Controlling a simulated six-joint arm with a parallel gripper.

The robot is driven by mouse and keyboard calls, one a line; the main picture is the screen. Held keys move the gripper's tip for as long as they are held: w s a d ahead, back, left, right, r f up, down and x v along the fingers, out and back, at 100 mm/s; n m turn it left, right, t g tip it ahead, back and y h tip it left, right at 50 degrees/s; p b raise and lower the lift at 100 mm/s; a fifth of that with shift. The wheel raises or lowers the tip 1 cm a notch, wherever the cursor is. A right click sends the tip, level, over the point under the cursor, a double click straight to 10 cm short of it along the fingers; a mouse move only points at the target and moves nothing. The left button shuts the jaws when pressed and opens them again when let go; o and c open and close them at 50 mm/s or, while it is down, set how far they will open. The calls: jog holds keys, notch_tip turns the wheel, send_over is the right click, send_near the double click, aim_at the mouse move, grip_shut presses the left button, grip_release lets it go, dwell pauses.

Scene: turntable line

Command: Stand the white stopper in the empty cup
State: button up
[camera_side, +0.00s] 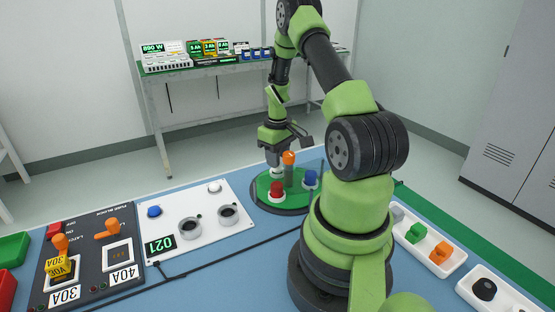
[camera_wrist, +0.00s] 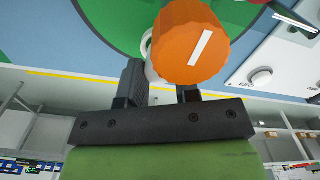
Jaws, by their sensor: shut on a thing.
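The white stopper (camera_side: 277,171) is under my gripper (camera_side: 274,161) at the back of the round green turntable (camera_side: 261,185). My gripper is shut on it. In the wrist view, a white edge of the stopper (camera_wrist: 149,66) shows between the fingers (camera_wrist: 160,90), mostly hidden by an orange-topped post. A red stopper (camera_side: 277,188) and a blue stopper (camera_side: 310,178) stand in pale cups on the turntable. I cannot make out the empty cup, nor whether the white stopper touches anything below.
The orange-topped post (camera_side: 289,158) rises close beside my gripper; its orange top also fills the wrist view's centre (camera_wrist: 188,40). A white panel (camera_side: 205,222) with dials and a dark fuse panel (camera_side: 88,259) lie left. White trays (camera_side: 430,245) with small parts lie right.

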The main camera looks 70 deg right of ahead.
jog(key=shift+f, duration=0.4)
jog(key=shift+f, duration=0.1)
jog(key=o, duration=0.9)
